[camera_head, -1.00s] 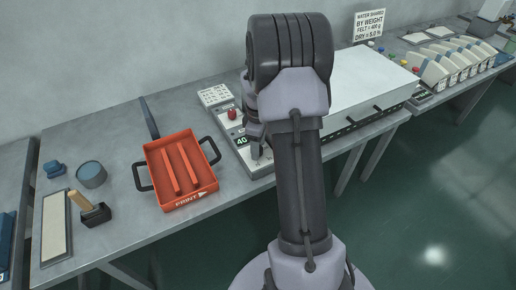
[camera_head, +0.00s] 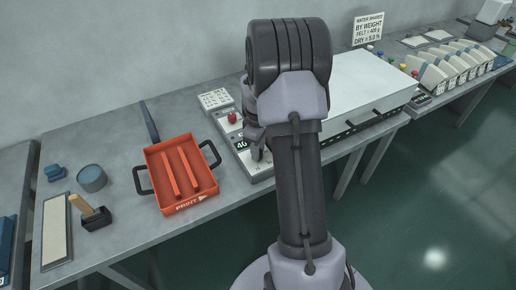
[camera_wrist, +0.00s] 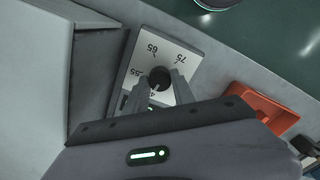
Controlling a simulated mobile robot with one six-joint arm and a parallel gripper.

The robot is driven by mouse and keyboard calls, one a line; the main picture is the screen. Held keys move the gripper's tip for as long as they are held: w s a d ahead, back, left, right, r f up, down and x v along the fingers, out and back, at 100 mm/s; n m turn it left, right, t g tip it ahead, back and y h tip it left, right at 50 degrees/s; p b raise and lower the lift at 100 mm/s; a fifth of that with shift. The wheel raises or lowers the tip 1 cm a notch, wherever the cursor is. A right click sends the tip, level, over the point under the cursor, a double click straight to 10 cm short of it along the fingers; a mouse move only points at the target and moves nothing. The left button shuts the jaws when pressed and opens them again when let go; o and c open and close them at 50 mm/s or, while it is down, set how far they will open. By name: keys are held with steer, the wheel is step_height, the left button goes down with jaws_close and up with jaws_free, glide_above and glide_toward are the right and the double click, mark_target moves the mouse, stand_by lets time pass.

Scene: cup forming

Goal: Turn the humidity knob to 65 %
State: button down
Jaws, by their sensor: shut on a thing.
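The humidity knob (camera_wrist: 159,75) is a small dark round knob on a pale dial plate (camera_wrist: 137,58) in the wrist view. The plate carries marks 45, 55, 65 and 75. My gripper (camera_wrist: 160,85) has its two grey fingers on either side of the knob, shut on it. Where the knob's pointer stands is hard to make out. In the head view, my arm hides the knob, and the control panel (camera_head: 262,167) shows only in part. Its small green display (camera_head: 241,144) reads about 40, with the digits blurred.
A red button (camera_head: 232,117) stands on the panel behind the display. A white-topped machine (camera_head: 365,82) is to the right of my arm. An orange tray (camera_head: 182,170) marked PRINT lies to the left.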

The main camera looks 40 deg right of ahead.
steer(key=m+p, duration=0.1)
steer(key=m, duration=1)
steer(key=shift+m, duration=0.3)
steer(key=m, duration=0.3)
steer(key=shift+m, duration=0.3)
steer(key=m+b, duration=0.1)
steer(key=m, duration=0.4)
steer(key=shift+m, duration=0.3)
steer(key=m+b, duration=0.1)
steer(key=m, duration=0.4)
steer(key=shift+m, duration=0.3)
steer(key=c, duration=1.1)
jaws_free()
